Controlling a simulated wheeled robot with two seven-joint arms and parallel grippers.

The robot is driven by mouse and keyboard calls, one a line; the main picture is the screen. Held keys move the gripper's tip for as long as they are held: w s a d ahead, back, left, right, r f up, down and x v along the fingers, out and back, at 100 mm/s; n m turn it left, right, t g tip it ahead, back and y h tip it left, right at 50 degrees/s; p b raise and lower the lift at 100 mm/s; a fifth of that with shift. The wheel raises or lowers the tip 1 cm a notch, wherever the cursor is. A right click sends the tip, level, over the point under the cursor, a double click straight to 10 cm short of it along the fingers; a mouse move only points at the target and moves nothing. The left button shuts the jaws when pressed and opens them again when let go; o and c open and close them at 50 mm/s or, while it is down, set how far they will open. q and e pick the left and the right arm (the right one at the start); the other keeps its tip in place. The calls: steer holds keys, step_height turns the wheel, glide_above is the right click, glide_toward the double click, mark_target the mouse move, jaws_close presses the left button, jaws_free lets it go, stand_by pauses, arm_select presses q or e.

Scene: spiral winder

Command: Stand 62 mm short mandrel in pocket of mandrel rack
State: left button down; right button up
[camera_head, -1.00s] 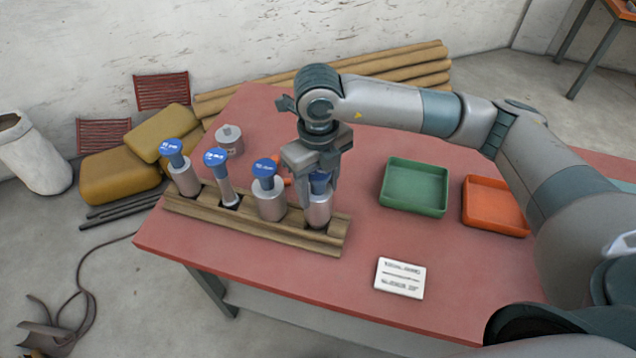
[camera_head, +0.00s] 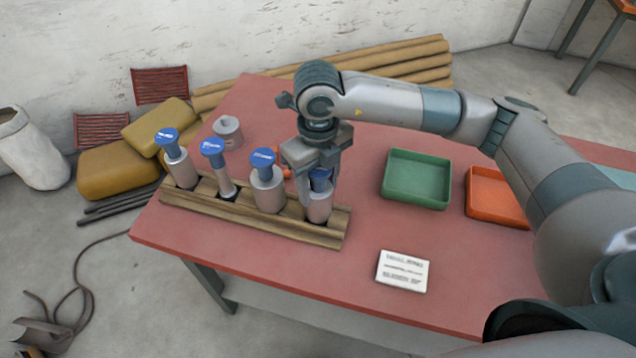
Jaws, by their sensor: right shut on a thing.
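The wooden mandrel rack (camera_head: 290,228) lies along the front left of the red table. Several grey mandrels with blue caps stand in its pockets. My right gripper (camera_head: 318,183) points down and is shut on the blue-capped top of the rightmost mandrel (camera_head: 318,209). That mandrel stands upright at the right-end pocket, and its lower end is hidden by the rack. Beside it stand a wide mandrel (camera_head: 268,194), a thin one (camera_head: 223,181) and, at the left end, another (camera_head: 181,170). I cannot read the sizes on the caps. My left gripper does not show.
A loose grey cylinder (camera_head: 228,133) stands behind the rack. A small orange thing behind the rack is mostly hidden by my gripper. A green tray (camera_head: 417,180) and an orange tray (camera_head: 495,198) lie to the right. A white label card (camera_head: 403,271) lies in front; the table around it is clear.

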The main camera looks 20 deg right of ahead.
stand_by(0.3)
steer(key=o, duration=1.4)
steer(key=shift+r, duration=0.15)
steer(key=shift+r+b, duration=0.3)
steer(key=shift+r, duration=0.3)
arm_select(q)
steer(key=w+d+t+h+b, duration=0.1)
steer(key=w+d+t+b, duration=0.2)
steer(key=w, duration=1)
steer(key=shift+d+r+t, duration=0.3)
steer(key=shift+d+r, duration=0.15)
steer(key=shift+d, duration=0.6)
arm_select(e)
steer(key=shift+r, duration=8)
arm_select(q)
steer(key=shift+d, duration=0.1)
arm_select(e)
steer(key=shift+r, duration=0.1)
